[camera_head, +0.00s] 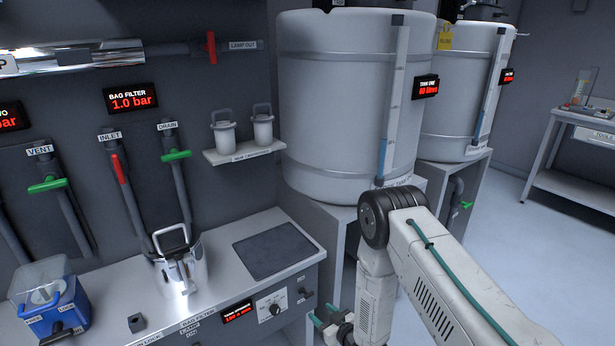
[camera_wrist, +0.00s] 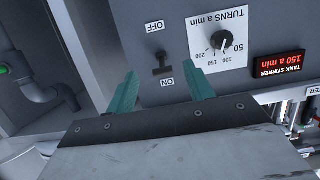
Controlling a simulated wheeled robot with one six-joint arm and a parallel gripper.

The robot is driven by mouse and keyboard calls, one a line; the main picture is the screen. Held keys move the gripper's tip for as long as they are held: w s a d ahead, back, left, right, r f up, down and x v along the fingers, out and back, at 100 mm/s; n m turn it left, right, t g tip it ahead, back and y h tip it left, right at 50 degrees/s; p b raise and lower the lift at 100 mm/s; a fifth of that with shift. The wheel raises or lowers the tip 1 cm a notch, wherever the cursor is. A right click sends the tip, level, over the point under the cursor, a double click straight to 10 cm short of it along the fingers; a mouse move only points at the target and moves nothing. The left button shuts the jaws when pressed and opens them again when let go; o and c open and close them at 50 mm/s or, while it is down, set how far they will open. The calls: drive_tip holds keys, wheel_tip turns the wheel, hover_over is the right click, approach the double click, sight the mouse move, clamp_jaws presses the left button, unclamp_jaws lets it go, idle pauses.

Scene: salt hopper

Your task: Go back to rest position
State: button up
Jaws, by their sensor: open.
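My gripper (camera_head: 326,318) is low in front of the bench's right end in the head view, partly hidden by my arm. In the wrist view my gripper (camera_wrist: 163,88) has its two teal fingers wide apart with nothing between them. The panel switch (camera_wrist: 162,64) shows just past the fingers, between the labels OFF and ON, with its handle end nearer ON. The gripper looks apart from it. The switch also shows in the head view (camera_head: 304,293). Beside it is the turns dial (camera_wrist: 222,40) and the tank stirrer display (camera_wrist: 279,66), which reads 150 a min.
A steel bench (camera_head: 120,315) runs along the left, carrying a metal canister (camera_head: 186,268), a blue box (camera_head: 52,312) and a dark pad (camera_head: 273,251). The large white tank (camera_head: 335,110) stands on a stand behind my arm. Open floor (camera_head: 530,250) lies to the right.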

drive_tip(key=s+d+f+g+h, duration=0.2)
drive_tip(key=s+f+g, duration=0.1)
drive_tip(key=f, duration=0.3)
drive_tip(key=s+d+r+m+g+h, duration=0.1)
drive_tip(key=s+d+r+g+h, duration=0.2)
drive_tip(key=d+r+g, duration=0.15)
drive_tip(key=s+d+r+m+g+h, duration=0.15)
drive_tip(key=s+d+r, duration=0.25)
drive_tip(key=r, duration=0.6)
drive_tip(key=s+d+r+m+g+h, duration=0.1)
drive_tip(key=s+d+r+g+h, duration=0.2)
drive_tip(key=r, duration=0.8)
drive_tip(key=s+d+r+m, duration=0.1)
drive_tip(key=s+d+r, duration=0.2)
drive_tip(key=s+r, duration=0.9)
drive_tip(key=s+d+r+m+t+y, duration=0.1)
drive_tip(key=s+d+r, duration=0.3)
drive_tip(key=s+r, duration=0.9)
wheel_tip(320, 180, up, 7)
drive_tip(key=shift+f+m, duration=0.1)
drive_tip(key=shift+m, duration=0.55)
